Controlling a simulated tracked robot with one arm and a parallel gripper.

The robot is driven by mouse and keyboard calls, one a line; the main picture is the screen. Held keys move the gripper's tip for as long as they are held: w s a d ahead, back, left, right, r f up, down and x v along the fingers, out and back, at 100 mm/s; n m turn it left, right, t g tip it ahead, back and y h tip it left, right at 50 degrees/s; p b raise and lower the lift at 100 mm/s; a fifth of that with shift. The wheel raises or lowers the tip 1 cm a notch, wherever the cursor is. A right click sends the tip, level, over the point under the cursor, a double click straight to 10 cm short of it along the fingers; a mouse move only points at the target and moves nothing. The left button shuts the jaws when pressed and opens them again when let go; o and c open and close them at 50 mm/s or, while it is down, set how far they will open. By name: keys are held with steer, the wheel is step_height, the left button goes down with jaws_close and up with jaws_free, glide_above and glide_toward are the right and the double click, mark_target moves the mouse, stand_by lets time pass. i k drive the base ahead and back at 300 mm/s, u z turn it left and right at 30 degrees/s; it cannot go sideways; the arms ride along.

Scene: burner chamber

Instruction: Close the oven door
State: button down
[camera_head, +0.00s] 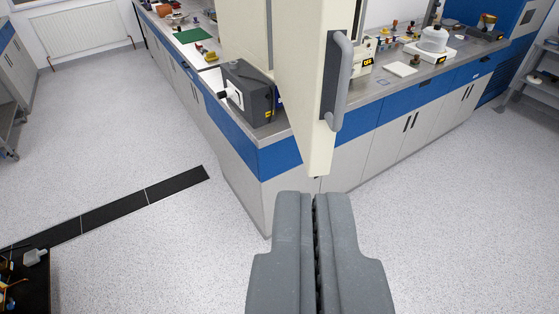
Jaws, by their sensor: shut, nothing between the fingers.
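The oven door (309,70) is a cream slab that stands open, swung out past the counter corner towards me. Its grey bar handle (339,82) is on the right face. The oven body is partly visible as cream panels (246,35) behind the door on the left; its top is out of frame. My gripper (315,196) is grey, shut and empty at the bottom centre. Its tips show just below the door's lower end in the picture; no contact is visible, and I cannot tell the depth gap.
A blue-and-grey counter (265,165) runs back on both sides, its corner near my gripper. A dark grey device (247,92) sits left of the door. A dark table (30,275) is lower left. Speckled floor is open on both sides.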

mark_target(313, 48)
steer(key=u, duration=0.05)
steer(key=i, duration=1)
steer(key=z, duration=0.05)
